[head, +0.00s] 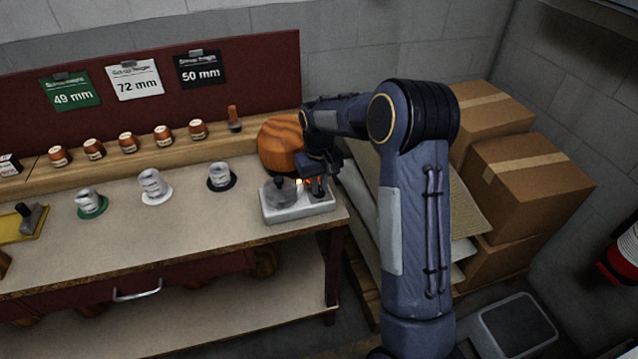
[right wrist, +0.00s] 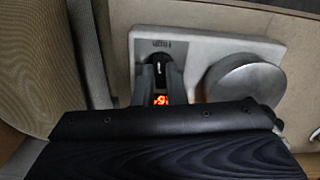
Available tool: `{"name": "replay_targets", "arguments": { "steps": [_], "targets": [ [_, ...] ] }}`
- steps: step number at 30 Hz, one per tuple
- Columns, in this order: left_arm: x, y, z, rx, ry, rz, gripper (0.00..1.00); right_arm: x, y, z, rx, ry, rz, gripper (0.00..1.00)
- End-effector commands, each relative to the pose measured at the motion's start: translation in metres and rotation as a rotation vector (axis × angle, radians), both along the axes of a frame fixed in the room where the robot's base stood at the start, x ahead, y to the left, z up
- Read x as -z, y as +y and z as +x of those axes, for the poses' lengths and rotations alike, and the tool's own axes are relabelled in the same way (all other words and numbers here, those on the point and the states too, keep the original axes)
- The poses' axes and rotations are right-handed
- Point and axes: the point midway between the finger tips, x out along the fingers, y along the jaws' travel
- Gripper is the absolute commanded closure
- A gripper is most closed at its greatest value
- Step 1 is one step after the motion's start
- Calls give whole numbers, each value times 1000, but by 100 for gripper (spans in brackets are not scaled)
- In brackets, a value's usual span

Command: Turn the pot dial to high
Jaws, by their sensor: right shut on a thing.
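The pot unit is a pale box (head: 297,212) near the right end of the bench, with a round metal pot (head: 280,193) on its left side. In the right wrist view the box (right wrist: 205,45) carries the round grey pot (right wrist: 245,82) and a black dial (right wrist: 161,68). A lit orange-red display (right wrist: 160,99) shows beside the dial, its reading unclear. My right gripper (head: 318,192) points down over the box's right side. Its fingers (right wrist: 159,82) are shut on the dial, one on each side. My left gripper is out of view.
A wooden hat block (head: 280,146) stands just behind the pot unit. Several small cups stand to the left, one on a black disc (head: 220,185). Cardboard boxes (head: 530,180) are stacked at the right. The bench front (head: 180,235) is clear.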

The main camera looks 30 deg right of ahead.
Motion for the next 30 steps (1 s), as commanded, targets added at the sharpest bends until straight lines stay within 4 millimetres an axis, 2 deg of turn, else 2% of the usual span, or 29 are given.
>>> {"name": "replay_targets", "arguments": {
  "steps": [12,27,28,30],
  "targets": [
    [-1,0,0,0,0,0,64,-1,0,0,159,-2,-1,100],
    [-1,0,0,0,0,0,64,-1,0,0,176,-2,0,100],
    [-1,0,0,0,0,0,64,-1,0,0,175,-2,0,85],
    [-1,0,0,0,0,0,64,-1,0,0,175,-2,0,76]
  ]
}}
